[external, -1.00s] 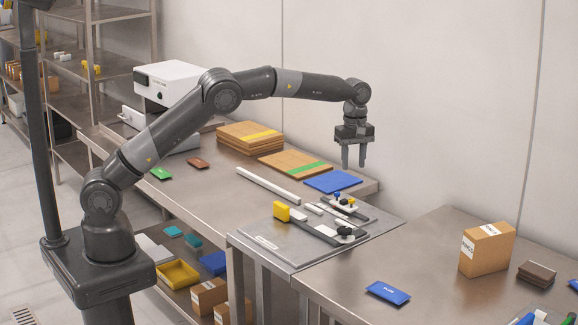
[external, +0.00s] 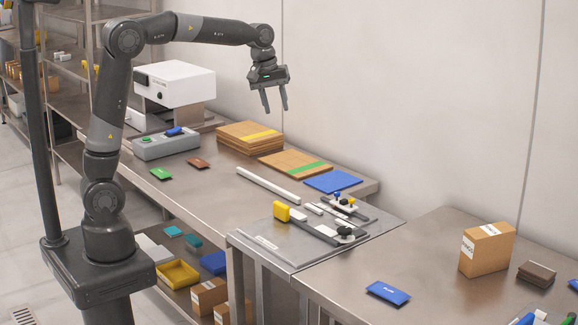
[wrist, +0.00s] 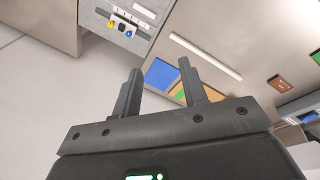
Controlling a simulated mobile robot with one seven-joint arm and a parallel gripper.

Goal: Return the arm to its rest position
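My gripper (external: 274,103) is raised well above the table, in front of the back wall. Its two fingers are apart with nothing between them. In the wrist view the open fingers (wrist: 160,88) show against the floor and the table edge. My arm is bent up at the elbow, with the forearm reaching right. The steel table (external: 225,190) lies below, clear of the gripper.
A white machine (external: 180,84) and a grey box with a green button (external: 166,146) stand at the table's left end. Cardboard stacks (external: 250,138), a blue sheet (external: 333,182) and a plate with clamps (external: 285,240) lie below. The air around my gripper is free.

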